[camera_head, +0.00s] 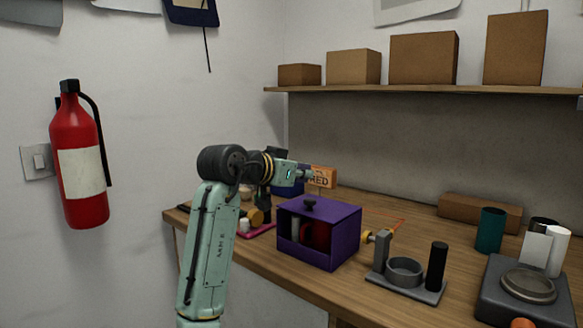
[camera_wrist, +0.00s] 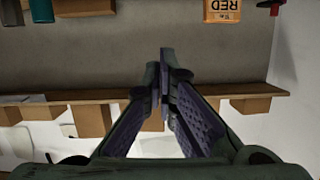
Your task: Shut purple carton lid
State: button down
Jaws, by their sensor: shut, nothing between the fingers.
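The purple carton (camera_head: 341,238) stands on the wooden bench in the head view. Its flat top has a small dark knob (camera_head: 310,204). Its front has an opening, with red and pale items visible inside; I cannot tell exactly how the lid sits. My gripper (camera_wrist: 167,58) is shut and empty in the wrist view, its fingertips together against the grey wall panel. In the head view my wrist is behind and above the carton's left side, apart from it; the fingers are not clear there. The carton is outside the wrist view.
A grey holder (camera_head: 405,285) with upright parts stands right of the carton. A scale-like device (camera_head: 525,290) and cylinders are at far right. An orange sign (camera_head: 322,176) stands behind the carton. A shelf (camera_head: 420,90) with brown boxes is above. Small items crowd the left.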

aim_at(307, 214)
jog(key=w+f, duration=0.1)
jog(key=w+d+f+p, duration=0.1)
jog(key=f, duration=0.1)
jog(key=shift+d, duration=0.1)
jog(key=shift+s+f, duration=0.1)
jog(key=shift+f, duration=0.7)
notch_tip(307, 214, down, 2)
jog(key=shift+s+f+t+b, duration=0.15)
jog(key=shift+t+b, duration=0.25)
jog(key=shift+b, duration=0.8)
jog(key=shift+a+r, duration=0.2)
